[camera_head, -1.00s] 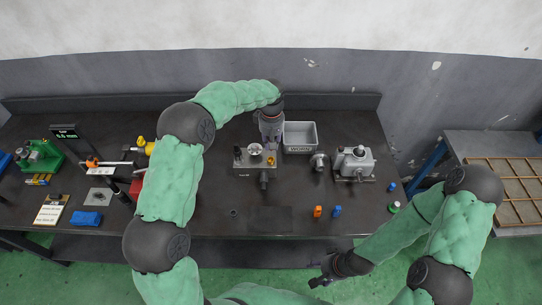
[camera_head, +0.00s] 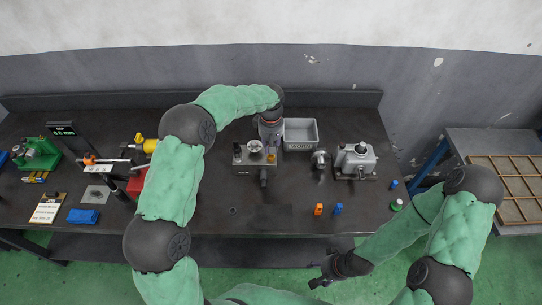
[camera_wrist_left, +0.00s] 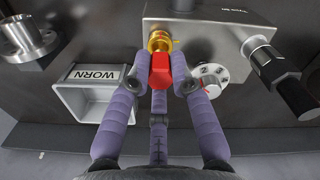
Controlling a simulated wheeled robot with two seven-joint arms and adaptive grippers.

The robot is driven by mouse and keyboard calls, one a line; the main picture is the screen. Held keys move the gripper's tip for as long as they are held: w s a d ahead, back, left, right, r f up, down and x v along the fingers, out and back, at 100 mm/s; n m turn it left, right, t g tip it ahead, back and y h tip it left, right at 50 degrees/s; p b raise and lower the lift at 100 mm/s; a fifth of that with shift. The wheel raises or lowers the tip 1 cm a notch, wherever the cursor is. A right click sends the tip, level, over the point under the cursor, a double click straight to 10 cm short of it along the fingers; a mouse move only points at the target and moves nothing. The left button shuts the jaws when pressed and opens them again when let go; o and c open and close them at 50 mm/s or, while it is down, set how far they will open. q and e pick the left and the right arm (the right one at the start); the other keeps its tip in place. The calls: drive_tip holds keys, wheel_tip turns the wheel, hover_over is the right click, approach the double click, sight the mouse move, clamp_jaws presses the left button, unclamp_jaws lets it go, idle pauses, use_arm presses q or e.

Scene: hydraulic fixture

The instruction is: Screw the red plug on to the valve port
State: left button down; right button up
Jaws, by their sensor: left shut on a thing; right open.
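The red plug (camera_wrist_left: 161,70) is a red hexagonal piece in the left wrist view, in line with the brass valve port (camera_wrist_left: 158,41) and against it; how far it is threaded on cannot be told. My left gripper (camera_wrist_left: 161,82) is shut on the red plug, with a purple finger on each side. In the head view, my left gripper (camera_head: 270,140) comes down over the back right of the grey valve block (camera_head: 243,166) and hides the plug. My right gripper (camera_head: 322,274) is open and empty, in front of the bench's front edge.
A grey bin (camera_head: 301,134) marked WORN stands right behind the block. A flanged metal part (camera_head: 320,159) and a grey machine (camera_head: 355,160) stand to the right. Small orange (camera_head: 319,209) and blue (camera_head: 338,209) pieces lie near the front edge. The bench front is mostly clear.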

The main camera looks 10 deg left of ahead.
use_arm(q)
drive_tip(key=shift+f+b, duration=0.7)
drive_tip(key=shift+f, duration=0.6)
idle(0.6)
drive_tip(key=m+p, duration=0.1)
drive_tip(key=m, duration=0.1)
drive_tip(key=shift+r+m, duration=0.1)
drive_tip(key=shift+m, duration=0.3)
drive_tip(key=m+p, duration=0.1)
drive_tip(key=m, duration=0.4)
drive_tip(key=shift+m+p, duration=0.35)
drive_tip(key=shift+m, duration=0.85)
